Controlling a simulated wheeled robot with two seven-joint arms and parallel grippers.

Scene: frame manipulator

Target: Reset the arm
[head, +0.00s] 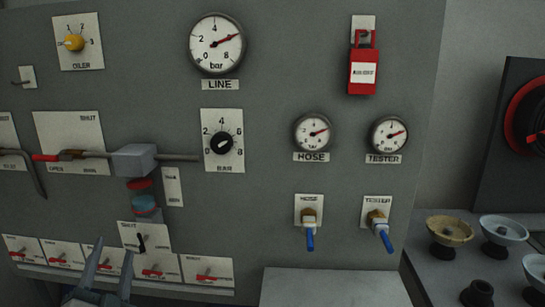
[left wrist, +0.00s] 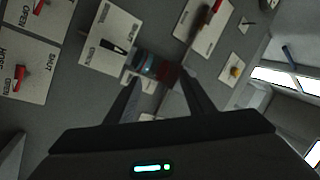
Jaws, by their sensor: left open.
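My left gripper (head: 113,248) is at the lower left of the head view, in front of the grey panel (head: 270,225). Its two fingers are spread and nothing shows held between them. In the left wrist view the open fingers (left wrist: 157,78) point at the panel, with a blue and red round fitting (left wrist: 150,66) seen between and beyond the tips. I cannot tell how far the fingertips are from the panel. My right gripper is not in view.
A small black lever (head: 141,243) and a row of red-handled valves (head: 152,273) are near my left gripper. A grey block (head: 133,160) sits on a pipe above. A red padlock (head: 363,70) hangs upper right. Bowls (head: 450,230) stand on the right counter.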

